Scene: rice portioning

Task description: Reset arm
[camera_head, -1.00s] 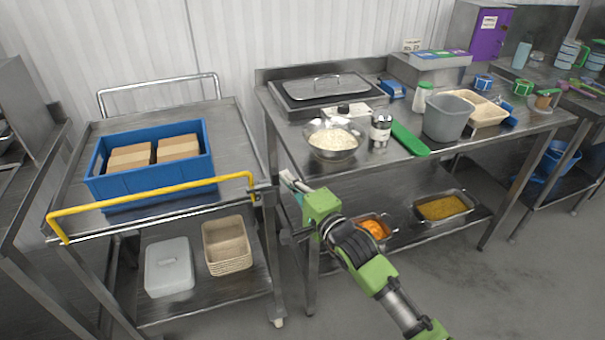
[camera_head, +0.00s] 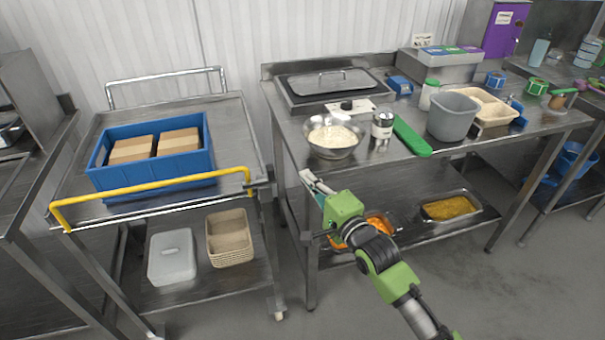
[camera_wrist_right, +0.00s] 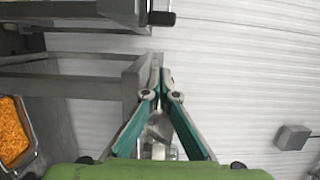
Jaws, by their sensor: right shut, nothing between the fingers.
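My right gripper (camera_head: 312,184) is in front of the steel table's front left corner in the head view, below the tabletop. Its fingers are shut and empty. In the right wrist view the fingertips (camera_wrist_right: 160,72) meet, with a table leg and white wall behind them. My left gripper is not in view.
The steel table (camera_head: 375,164) bears a bowl of rice (camera_head: 333,137), a shaker (camera_head: 381,131), a green-handled tool (camera_head: 411,136) and a grey tub (camera_head: 452,117). A cart (camera_head: 232,121) with a blue crate (camera_head: 150,180) stands left. Food pans (camera_head: 478,212) sit on the lower shelf.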

